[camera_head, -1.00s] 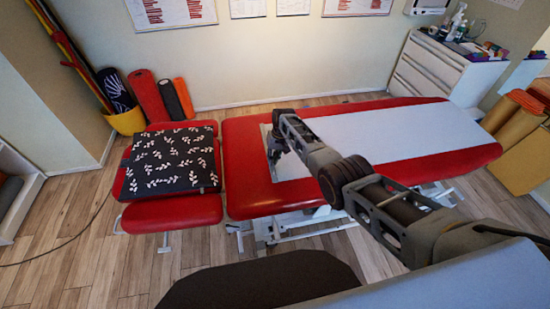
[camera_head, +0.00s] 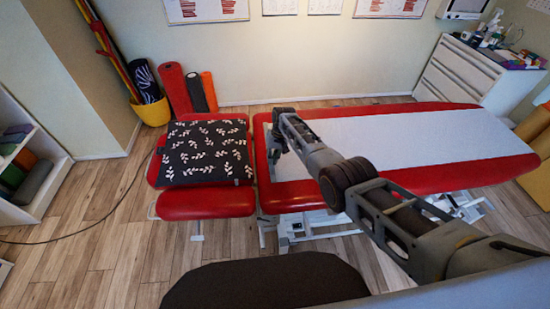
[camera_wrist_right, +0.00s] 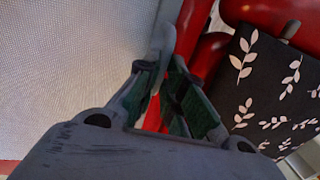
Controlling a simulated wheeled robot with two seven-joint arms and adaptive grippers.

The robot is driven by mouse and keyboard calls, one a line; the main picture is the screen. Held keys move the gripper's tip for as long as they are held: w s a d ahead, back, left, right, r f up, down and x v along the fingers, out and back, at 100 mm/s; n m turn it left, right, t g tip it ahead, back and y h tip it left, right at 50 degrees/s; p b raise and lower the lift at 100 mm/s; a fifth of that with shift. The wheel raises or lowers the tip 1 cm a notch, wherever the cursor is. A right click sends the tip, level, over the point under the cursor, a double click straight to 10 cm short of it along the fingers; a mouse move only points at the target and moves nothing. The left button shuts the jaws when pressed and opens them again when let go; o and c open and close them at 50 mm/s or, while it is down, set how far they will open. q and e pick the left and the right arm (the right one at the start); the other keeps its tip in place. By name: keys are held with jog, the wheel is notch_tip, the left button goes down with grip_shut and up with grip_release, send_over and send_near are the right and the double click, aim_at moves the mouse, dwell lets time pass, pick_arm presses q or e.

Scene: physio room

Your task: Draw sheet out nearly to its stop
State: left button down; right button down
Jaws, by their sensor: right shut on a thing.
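The white sheet (camera_head: 400,139) lies flat along the red treatment couch (camera_head: 490,174), from its right end to near the left edge of its long section. My right gripper (camera_head: 275,148) is at the sheet's left end, low over the couch. In the right wrist view my right gripper (camera_wrist_right: 162,58) is shut on the edge of the sheet (camera_wrist_right: 70,70). The pinched part is mostly hidden by the fingers. My left gripper is not in view.
A black cushion with white leaves (camera_head: 205,152) lies on the couch's separate left section (camera_head: 205,203), across a narrow gap. A white drawer cabinet (camera_head: 465,72) stands at the back right. Rolled mats (camera_head: 175,88) stand against the wall. Wooden floor is clear at front left.

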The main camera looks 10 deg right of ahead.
jog(key=c, duration=1.5)
grip_release()
jog(key=shift+w+r, duration=0.1)
jog(key=shift+r, duration=0.1)
jog(key=shift+d+r, duration=0.4)
jog(key=shift+r, duration=1.5)
jog(key=shift+d+r, duration=0.35)
jog(key=shift+r, duration=1.55)
jog(key=shift+d+r, duration=0.4)
jog(key=shift+r, duration=1.5)
